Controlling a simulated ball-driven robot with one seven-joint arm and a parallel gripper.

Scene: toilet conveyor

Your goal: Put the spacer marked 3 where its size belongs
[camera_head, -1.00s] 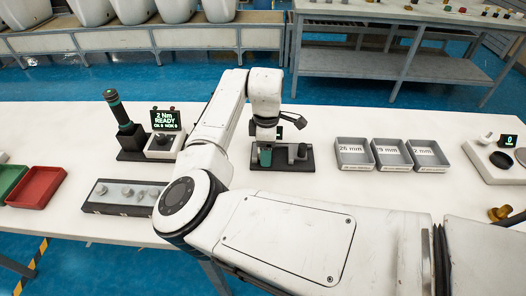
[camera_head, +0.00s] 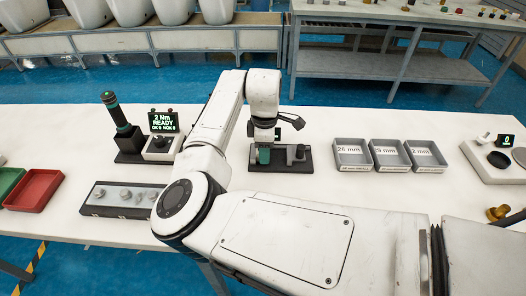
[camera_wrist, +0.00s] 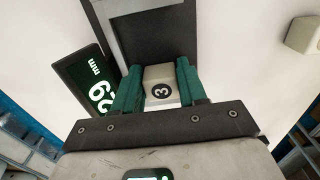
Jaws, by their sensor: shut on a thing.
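In the head view my gripper (camera_head: 264,154) is at the black measuring stand (camera_head: 300,166). In the wrist view the stand's dark body (camera_wrist: 160,35) is right behind the spacer; I cannot tell whether they touch.
A holder (camera_head: 118,190) with several grey pieces lies at the front left. A torque driver (camera_head: 120,125) and its lit display (camera_head: 163,122) stand behind it. Red tray (camera_head: 35,190) and green tray (camera_head: 8,182) are far left. A scale (camera_head: 490,160) is at right.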

